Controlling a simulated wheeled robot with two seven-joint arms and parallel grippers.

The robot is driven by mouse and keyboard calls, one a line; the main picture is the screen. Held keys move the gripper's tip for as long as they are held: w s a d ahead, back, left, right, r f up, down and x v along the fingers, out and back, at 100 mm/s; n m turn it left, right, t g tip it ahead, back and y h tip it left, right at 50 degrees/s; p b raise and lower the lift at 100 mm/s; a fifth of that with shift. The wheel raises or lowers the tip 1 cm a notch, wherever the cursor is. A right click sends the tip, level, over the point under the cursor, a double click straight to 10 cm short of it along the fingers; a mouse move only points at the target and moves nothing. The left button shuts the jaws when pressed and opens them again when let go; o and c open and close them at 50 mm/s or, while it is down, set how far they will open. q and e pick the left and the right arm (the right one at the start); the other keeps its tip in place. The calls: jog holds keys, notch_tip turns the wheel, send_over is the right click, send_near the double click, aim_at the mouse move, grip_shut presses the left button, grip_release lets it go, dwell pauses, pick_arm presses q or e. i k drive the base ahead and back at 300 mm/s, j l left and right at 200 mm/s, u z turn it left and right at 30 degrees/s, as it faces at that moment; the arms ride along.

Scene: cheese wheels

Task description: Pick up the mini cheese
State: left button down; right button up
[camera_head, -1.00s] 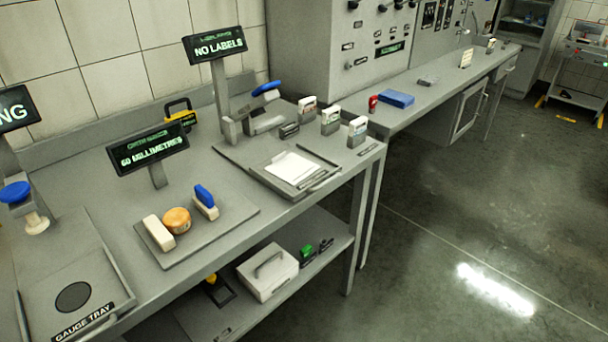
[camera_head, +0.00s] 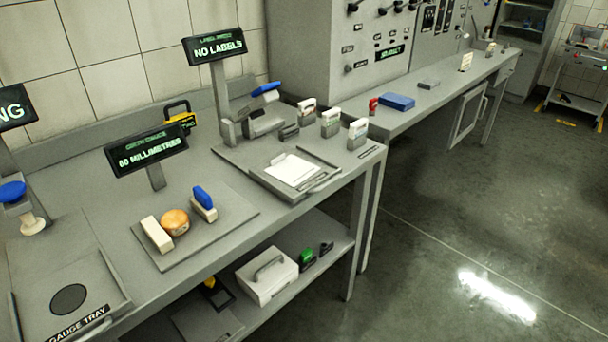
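The mini cheese (camera_head: 175,222), a small round orange-tan wheel, sits on a flat grey plate (camera_head: 225,229) on the near bench. It stands between a cream block (camera_head: 157,235) on its left and a cream block with a blue top (camera_head: 204,203) on its right. I cannot tell whether it touches the blocks. A sign reading "60 MILLIMETRES" (camera_head: 148,150) stands behind it. Neither of my grippers is in the head view.
A gauge tray (camera_head: 118,290) with a dark disc lies at front left. A blue-knobbed press (camera_head: 14,193) stands behind it. A label device (camera_head: 262,122) and tray with white paper (camera_head: 293,170) are to the right. Bare bench lies around the plate; open floor is at right.

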aim_at(176, 222)
jog(key=u, duration=2.25)
jog(key=z, duration=1.45)
jog(key=i+l, duration=0.1)
jog(key=l, duration=0.2)
jog(key=i+l+u, duration=0.1)
jog(key=l, duration=0.2)
